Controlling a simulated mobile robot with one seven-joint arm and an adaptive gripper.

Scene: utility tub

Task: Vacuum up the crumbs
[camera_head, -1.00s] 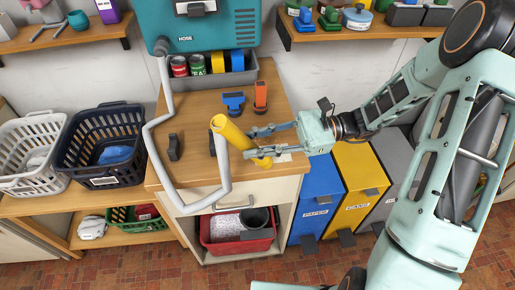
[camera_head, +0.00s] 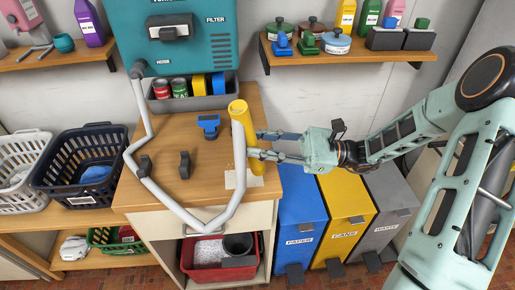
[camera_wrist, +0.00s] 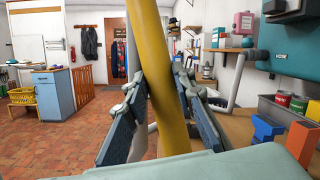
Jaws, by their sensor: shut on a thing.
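My gripper (camera_head: 256,145) is shut on a yellow vacuum wand (camera_head: 240,112), gripping its middle from the right. The wand stands nearly upright, leaning slightly, and also fills the middle of the wrist view (camera_wrist: 155,70) between both fingers. Its lower end is at a pale speckled patch (camera_head: 231,180), seemingly the crumbs, near the worktop's front right. I cannot tell whether it touches.
A tray of cans (camera_head: 190,98) stands at the back. Blue (camera_head: 299,215) and yellow bins stand right, baskets left.

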